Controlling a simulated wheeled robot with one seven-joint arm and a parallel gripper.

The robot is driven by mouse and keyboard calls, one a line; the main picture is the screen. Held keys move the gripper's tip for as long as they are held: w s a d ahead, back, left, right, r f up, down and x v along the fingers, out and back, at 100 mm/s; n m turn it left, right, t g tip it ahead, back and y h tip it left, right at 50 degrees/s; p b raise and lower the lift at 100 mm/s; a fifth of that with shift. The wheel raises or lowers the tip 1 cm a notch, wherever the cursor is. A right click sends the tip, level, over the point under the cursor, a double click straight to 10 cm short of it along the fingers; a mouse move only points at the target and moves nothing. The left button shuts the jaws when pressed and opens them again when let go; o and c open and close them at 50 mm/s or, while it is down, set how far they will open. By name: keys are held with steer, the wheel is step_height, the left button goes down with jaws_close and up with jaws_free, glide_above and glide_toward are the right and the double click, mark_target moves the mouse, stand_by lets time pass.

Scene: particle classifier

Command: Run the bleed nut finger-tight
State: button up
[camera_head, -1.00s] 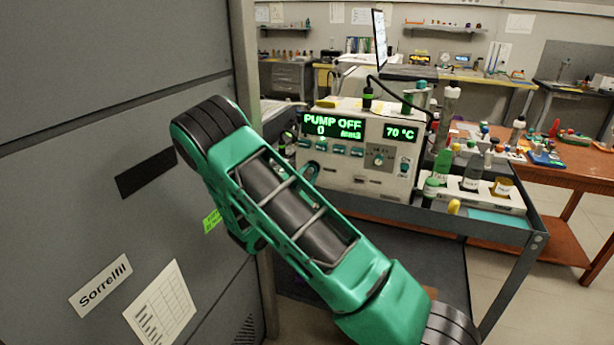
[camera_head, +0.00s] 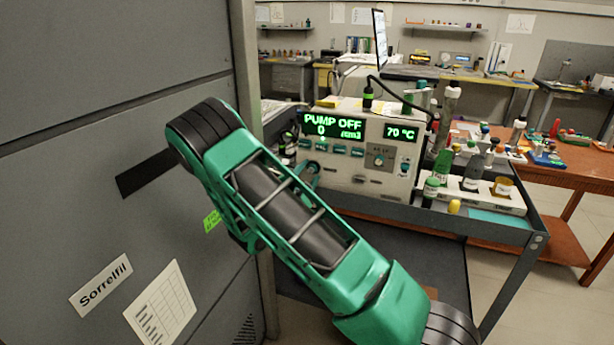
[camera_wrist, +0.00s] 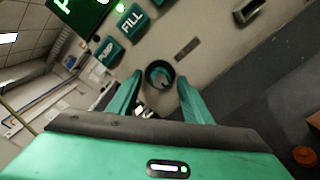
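The PUMP button (camera_wrist: 107,51) and FILL button (camera_wrist: 131,21) lie just above the fitting in the wrist view. A grey cabinet (camera_head: 90,215) stands close on the left. Bottles in a white rack (camera_head: 505,199) stand right of the pump unit on the cart (camera_head: 538,238).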

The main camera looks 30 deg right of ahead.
steer(key=shift+a, duration=0.1)
steer(key=v, duration=1)
steer(key=shift+s+a, duration=0.2)
steer(key=shift+a, duration=0.05)
steer(key=s+d+m+g+y, duration=0.2)
steer(key=s+d+m+g, duration=0.5)
steer(key=s, duration=0.3)
steer(key=s+d+m+g+y, duration=0.35)
steer(key=s+d+m, duration=0.25)
steer(key=s+m, duration=0.3)
steer(key=s+a+r+m+y, duration=0.2)
steer(key=s+a+y, duration=0.1)
steer(key=s, duration=0.4)
steer(key=s+a+r+m+y, duration=0.1)
steer(key=s+a+r+y, duration=0.2)
steer(key=s+a, duration=0.2)
steer(key=s+a+r+m+y, duration=0.2)
steer(key=s+a+y, duration=0.1)
steer(key=s, duration=0.6)
steer(key=shift+a+r+m, duration=0.3)
steer(key=shift+a+r, duration=0.05)
steer(key=shift+a, duration=0.15)
